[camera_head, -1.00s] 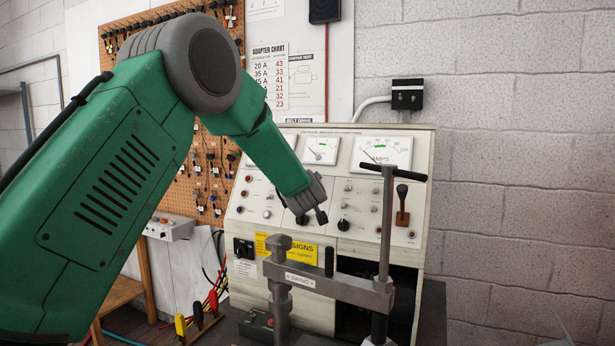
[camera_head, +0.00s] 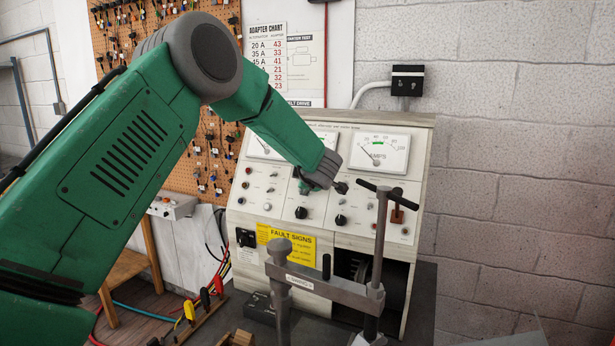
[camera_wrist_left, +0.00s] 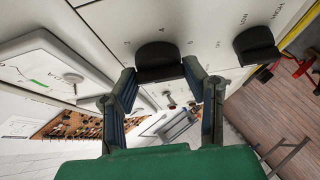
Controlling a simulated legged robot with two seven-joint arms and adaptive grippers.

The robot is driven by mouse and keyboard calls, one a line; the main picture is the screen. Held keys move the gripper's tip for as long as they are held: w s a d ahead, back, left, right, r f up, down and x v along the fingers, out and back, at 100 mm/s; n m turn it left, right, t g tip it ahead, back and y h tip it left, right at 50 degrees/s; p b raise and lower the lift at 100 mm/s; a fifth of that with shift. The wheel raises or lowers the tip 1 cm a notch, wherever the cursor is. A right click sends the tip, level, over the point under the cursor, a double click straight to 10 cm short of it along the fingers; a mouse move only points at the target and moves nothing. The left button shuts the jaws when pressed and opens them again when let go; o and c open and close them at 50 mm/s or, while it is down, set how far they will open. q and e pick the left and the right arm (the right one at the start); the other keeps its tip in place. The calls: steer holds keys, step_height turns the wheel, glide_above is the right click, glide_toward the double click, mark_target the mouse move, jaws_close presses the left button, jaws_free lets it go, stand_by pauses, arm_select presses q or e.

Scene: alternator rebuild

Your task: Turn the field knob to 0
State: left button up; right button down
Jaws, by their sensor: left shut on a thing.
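The field knob (camera_wrist_left: 157,55) is a black knob on the pale panel, with small numbers printed around it in the left wrist view. My left gripper (camera_wrist_left: 158,73) has its two fingers on either side of this knob, shut on it. In the head view my left gripper (camera_head: 321,184) is at the upper part of the control panel, below the gauges, and covers the knob there. The knob's pointer and the 0 mark cannot be made out. My right gripper is not in view.
A second black knob marked LOW and HIGH (camera_wrist_left: 257,44) sits close by. Another black knob (camera_head: 340,220) is lower right. A grey clamp with a T-handle (camera_head: 381,250) stands before the test bench (camera_head: 415,165). An amps gauge (camera_head: 380,153) is above.

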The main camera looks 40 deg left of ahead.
arm_select(q)
steer(key=shift+f, duration=0.1)
stand_by(0.4)
steer(key=o, duration=1.1)
steer(key=shift+s+a, duration=0.1)
steer(key=shift+a, duration=0.05)
steer(key=shift+o, duration=0.2)
steer(key=v, duration=1.2)
steer(key=shift+a, duration=0.2)
steer(key=shift+d, duration=0.1)
